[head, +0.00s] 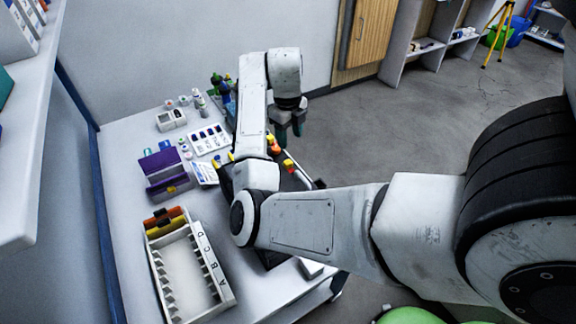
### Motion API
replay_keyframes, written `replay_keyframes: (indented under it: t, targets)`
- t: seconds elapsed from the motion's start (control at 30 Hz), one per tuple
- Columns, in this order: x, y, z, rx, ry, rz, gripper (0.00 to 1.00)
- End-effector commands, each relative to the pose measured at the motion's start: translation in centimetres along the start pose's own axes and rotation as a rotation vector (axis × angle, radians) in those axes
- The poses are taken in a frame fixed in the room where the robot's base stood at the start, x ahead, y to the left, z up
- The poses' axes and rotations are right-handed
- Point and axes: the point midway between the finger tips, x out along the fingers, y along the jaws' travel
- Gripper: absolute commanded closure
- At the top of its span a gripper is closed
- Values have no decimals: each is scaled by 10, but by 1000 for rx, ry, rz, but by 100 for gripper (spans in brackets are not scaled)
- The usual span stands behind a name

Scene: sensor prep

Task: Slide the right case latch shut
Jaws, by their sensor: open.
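My gripper (290,134) hangs from the end of my arm near the right edge of the table, with its dark fingertips pointing down. It is open, and nothing shows between the fingers. A dark case (306,178) with orange and yellow items in it lies on the table under my arm, nearer the camera than the gripper. My arm covers much of this case. No case latch can be made out, so I cannot tell whether the right one is open or shut.
A purple box (162,162) and a white rack (221,287) lettered A to D stand left of my arm. A white tray of dark pieces (207,147), small bottles (199,102) and green bottles (217,82) are farther back. Open floor (385,130) lies to the right.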

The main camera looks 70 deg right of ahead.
Motion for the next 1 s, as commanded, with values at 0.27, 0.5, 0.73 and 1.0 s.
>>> replay_keyframes:
  t: [0.27,0.5,0.73,1.0]
  targets:
    - [2,-2,8,249,16,72,47]
    - [34,0,7,249,19,71,47]
    - [75,3,7,248,18,70,47]
    - [102,5,7,248,15,70,47]
